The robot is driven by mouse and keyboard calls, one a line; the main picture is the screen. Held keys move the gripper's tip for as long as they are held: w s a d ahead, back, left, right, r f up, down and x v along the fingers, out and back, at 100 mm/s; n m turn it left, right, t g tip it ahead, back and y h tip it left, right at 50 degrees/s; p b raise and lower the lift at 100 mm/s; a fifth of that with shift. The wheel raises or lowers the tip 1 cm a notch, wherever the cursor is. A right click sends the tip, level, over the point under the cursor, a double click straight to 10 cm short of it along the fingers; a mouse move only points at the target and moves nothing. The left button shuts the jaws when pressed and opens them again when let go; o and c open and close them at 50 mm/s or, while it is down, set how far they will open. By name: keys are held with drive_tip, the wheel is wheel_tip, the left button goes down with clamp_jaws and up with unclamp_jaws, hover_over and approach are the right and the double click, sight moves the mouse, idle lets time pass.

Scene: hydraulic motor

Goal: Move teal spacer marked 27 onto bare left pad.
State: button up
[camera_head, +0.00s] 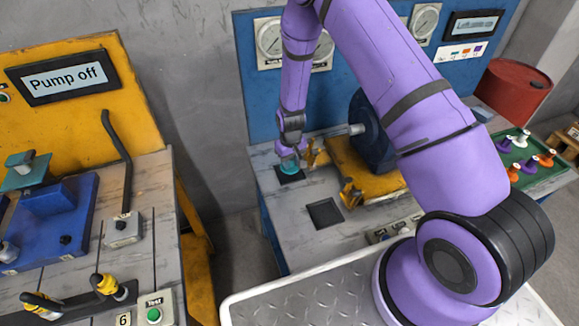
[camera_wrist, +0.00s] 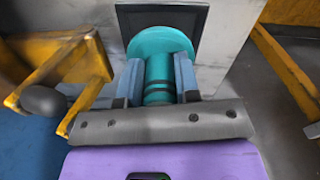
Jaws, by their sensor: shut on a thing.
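The teal spacer (camera_wrist: 159,68) is a flanged cylinder with dark bands around its neck. The marking 27 is not readable. A second dark square pad (camera_head: 325,213) lies nearer and is bare.
A yellow bracket (camera_head: 351,194) and the yellow motor mount (camera_head: 372,178) stand close right of the pads. The dark blue motor (camera_head: 370,132) is behind them. A green tray (camera_head: 540,172) holds several coloured pieces. The yellow pump station (camera_head: 68,85) is at left.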

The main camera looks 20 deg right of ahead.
drive_tip(key=shift+w+a, duration=0.1)
drive_tip(key=shift+w, duration=0.3)
drive_tip(key=shift+f, duration=1.75)
drive_tip(key=shift+f, duration=0.1)
drive_tip(key=o, duration=1)
drive_tip(key=shift+o, duration=0.2)
